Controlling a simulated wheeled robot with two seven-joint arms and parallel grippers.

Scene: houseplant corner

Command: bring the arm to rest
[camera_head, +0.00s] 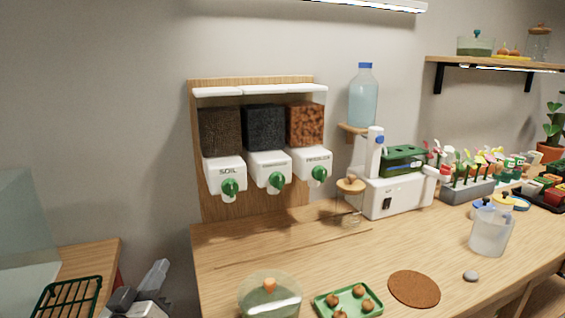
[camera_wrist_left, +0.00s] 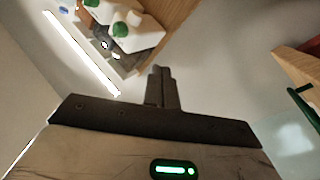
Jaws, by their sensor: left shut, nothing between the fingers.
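My left gripper (camera_head: 157,272) shows at the lower left of the head view, left of the wooden counter and partly cut off by the bottom edge. In the left wrist view my left gripper (camera_wrist_left: 160,72) has its two fingers together, with nothing between them. It appears apart from the counter and the dispensers. My right gripper is in neither view.
A wooden counter (camera_head: 240,245) holds a glass jar (camera_head: 268,298), a green tray (camera_head: 330,306), a cork mat (camera_head: 414,289) and a pitcher (camera_head: 490,232). A dispenser board (camera_head: 225,208) stands behind. A green rack (camera_head: 66,297) is left of my gripper.

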